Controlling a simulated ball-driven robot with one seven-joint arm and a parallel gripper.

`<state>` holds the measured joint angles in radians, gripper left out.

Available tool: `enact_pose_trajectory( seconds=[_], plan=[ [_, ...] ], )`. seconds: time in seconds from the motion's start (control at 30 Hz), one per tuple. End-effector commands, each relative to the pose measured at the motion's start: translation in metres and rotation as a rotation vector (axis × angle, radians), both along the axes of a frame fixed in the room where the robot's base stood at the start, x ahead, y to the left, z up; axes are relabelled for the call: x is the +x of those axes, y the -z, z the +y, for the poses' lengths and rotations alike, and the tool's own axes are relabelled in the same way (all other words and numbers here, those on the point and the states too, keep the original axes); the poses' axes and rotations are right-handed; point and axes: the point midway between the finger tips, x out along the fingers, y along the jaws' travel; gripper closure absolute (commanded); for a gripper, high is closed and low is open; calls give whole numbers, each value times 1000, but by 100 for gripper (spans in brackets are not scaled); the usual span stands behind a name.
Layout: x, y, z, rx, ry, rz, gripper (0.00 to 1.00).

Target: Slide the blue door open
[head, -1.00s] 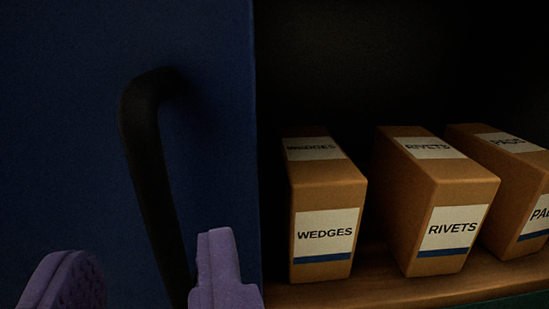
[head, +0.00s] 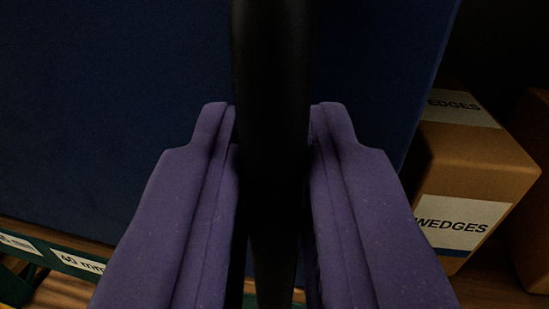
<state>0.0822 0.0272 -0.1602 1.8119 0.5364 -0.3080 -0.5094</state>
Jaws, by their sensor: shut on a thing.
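The blue door (head: 130,90) fills the left and middle of the view, its right edge tilting down to the left. Its black bar handle (head: 271,70) runs upright through the middle of the picture. My purple gripper (head: 272,125) has one finger on each side of the handle and is shut on it. The handle's top end is out of the frame. To the right of the door's edge, the opening shows the shelf inside.
A cardboard box labelled WEDGES (head: 475,175) stands on the wooden shelf right of the door edge, partly hidden by it. Another box (head: 530,150) is cut off at the right. A green rail with size labels (head: 75,262) runs below the door at lower left.

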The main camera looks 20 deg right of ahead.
Motion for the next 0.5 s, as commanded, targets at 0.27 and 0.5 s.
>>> enact_pose_trajectory(
  seconds=[0.27,0.5],
  plan=[
    [13,-5,19,1,-3,1,100],
    [15,-1,22,0,-1,-1,100]
  ],
)
